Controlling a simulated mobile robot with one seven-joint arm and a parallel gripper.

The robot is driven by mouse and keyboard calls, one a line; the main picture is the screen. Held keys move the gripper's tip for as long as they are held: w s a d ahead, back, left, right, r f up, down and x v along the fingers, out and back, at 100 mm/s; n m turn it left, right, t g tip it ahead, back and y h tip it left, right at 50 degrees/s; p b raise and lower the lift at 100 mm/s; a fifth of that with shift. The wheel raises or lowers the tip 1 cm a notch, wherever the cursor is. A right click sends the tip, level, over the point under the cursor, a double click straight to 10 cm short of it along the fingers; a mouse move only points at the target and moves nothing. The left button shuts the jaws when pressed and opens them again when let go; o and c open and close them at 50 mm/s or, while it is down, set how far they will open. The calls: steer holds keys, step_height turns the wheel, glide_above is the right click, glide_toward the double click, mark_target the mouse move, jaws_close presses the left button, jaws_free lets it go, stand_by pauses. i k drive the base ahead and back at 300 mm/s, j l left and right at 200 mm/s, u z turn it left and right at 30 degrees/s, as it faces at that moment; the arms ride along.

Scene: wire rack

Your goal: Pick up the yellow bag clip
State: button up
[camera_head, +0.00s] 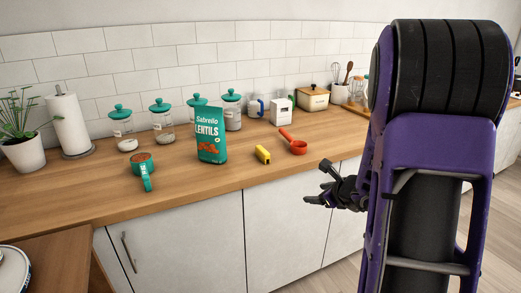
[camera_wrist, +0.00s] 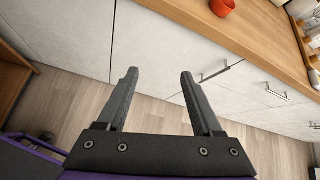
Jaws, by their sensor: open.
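The yellow bag clip (camera_head: 262,154) lies on the wooden counter (camera_head: 75,205) in the head view, near its front edge. It is right of the teal lentils bag (camera_head: 211,137) and left of a red scoop (camera_head: 294,144). My gripper (camera_head: 314,183) is in front of the counter, right of the clip and apart from it. In the wrist view my gripper (camera_wrist: 159,78) is open and empty, above the floor beside the cabinet fronts. The clip does not show in the wrist view; part of a red object (camera_wrist: 222,6) does.
A teal measuring cup (camera_head: 142,167) with brown contents stands left of the bag. Glass jars with teal lids (camera_head: 160,106), a white timer-like box (camera_head: 281,111) and a wooden bread box (camera_head: 313,98) line the back. Bare counter lies around the clip's front. Cabinet handles (camera_wrist: 221,70) protrude below.

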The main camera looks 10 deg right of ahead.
mark_target(262, 153)
steer(key=i+j, duration=0.2)
steer(key=i, duration=0.3)
steer(key=i+l, duration=0.15)
steer(key=i, duration=0.4)
